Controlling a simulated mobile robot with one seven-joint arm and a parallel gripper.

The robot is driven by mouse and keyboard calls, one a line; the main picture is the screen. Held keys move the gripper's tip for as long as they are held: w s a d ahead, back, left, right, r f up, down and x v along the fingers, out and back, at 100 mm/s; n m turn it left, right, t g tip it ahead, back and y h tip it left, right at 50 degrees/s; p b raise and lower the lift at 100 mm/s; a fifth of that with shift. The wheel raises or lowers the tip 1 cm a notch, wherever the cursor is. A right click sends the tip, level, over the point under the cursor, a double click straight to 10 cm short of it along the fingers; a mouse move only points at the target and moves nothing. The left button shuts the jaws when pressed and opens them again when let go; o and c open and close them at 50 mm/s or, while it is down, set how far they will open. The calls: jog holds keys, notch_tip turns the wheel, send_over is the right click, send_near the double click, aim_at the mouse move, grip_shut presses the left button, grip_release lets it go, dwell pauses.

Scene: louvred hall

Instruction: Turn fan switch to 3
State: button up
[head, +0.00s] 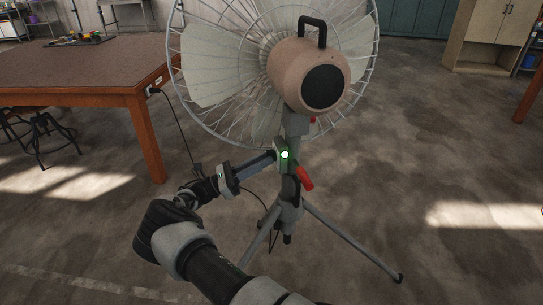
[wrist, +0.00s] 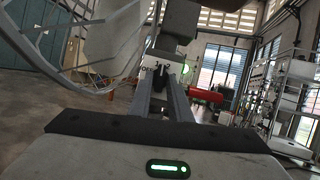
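The fan (head: 305,75) stands on a tripod in the middle of the head view, its motor housing facing me. Its switch box (head: 285,155) sits on the pole below the motor, and a light spot shows on it. In the wrist view the white switch plate (wrist: 150,68) carries printed markings, partly hidden. The dark switch knob (wrist: 160,73) sits between my fingertips. My gripper (head: 272,157) reaches the box from the left; its fingers also show in the wrist view (wrist: 161,82), close together with the knob filling the narrow gap. The knob's pointed position is not clear.
A red handle (head: 305,179) sticks out of the pole just below the switch. The fan's wire cage (head: 178,85) is close above my gripper. Tripod legs (head: 355,245) spread on the floor. A brown table (head: 90,72) stands left, with a cable hanging from it.

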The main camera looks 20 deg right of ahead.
jog(key=s+a+f+n+t+y+p, duration=0.1)
jog(key=s+a+f+n+t+p, duration=0.15)
jog(key=a+n, duration=0.4)
jog(key=s+a+f+n+t+p, duration=0.1)
jog(key=a+f+n+t+p, duration=0.25)
jog(key=a, duration=0.65)
jog(key=s+d+r+m+g+y+p, duration=0.2)
jog(key=d+r+m+g+y+p, duration=0.1)
jog(key=d+r, duration=0.3)
jog(key=s+d+r+m+g+y+p, duration=0.2)
jog(key=d+r+m+g+p, duration=0.15)
jog(key=r, duration=0.55)
jog(key=s+d+r+m+y+p, duration=0.2)
jog(key=s+r+y, duration=0.1)
jog(key=s+r, duration=0.2)
jog(key=s+d+r+m+y+p, duration=0.2)
jog(key=s+r, duration=0.3)
jog(key=s, duration=0.5)
jog(key=shift+r+m+g+y+p, duration=0.35)
jog(key=shift+m+y+p, duration=0.1)
jog(key=shift+m+y, duration=0.25)
